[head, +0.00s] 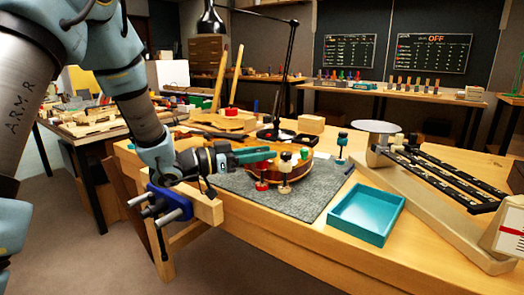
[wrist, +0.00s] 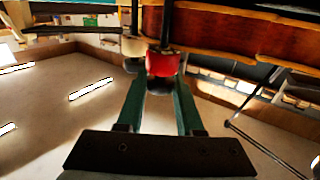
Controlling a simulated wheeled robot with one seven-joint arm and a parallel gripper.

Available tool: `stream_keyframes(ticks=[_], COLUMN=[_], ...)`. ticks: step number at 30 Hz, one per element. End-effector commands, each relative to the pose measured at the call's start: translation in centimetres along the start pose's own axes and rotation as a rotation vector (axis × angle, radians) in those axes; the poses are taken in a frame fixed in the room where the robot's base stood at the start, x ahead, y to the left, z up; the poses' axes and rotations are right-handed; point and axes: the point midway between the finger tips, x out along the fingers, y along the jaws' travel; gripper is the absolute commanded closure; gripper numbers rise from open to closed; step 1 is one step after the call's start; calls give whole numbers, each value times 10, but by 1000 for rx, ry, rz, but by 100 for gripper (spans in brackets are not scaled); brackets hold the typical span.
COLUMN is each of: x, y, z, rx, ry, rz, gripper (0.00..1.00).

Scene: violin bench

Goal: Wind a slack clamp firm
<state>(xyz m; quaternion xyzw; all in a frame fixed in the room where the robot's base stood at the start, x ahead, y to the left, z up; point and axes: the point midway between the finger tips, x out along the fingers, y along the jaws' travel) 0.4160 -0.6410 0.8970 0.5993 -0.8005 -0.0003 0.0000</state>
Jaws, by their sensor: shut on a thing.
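The violin body (head: 320,170) lies on a grey mat (head: 240,186) on the bench, with several small spool clamps at its edge. My gripper (head: 272,156) reaches in from the left, level, at the violin's near left edge. In the wrist view its two green fingers (wrist: 160,92) are closed around a red clamp knob (wrist: 162,62), just beside the violin's side (wrist: 225,30). A dark rod runs up from this knob. A clamp with a pale knob (wrist: 133,47) stands close to its left. Whether the held clamp is tight cannot be told.
A teal tray (head: 340,217) sits at the bench's front, right of the mat. A clamp (head: 342,140) stands behind the violin. A black lamp (head: 278,134) stands at the back. A blue vise (head: 160,199) is at the left edge. A long wooden fixture (head: 440,215) fills the right.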

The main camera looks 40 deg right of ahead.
Motion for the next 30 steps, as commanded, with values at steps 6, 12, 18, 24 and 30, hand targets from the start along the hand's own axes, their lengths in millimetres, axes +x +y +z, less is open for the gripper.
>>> stream_keyframes(ticks=[6,12,18,24,30], x=[0,0,1,1,1], y=[-3,-1,-1,-1,0], z=[-3,-2,-1,-1,-1], rx=[1,2,2,2,1], ry=[1,0,0,1,1], rz=[202,377,513,601,644], gripper=[100,100,100,100,100])
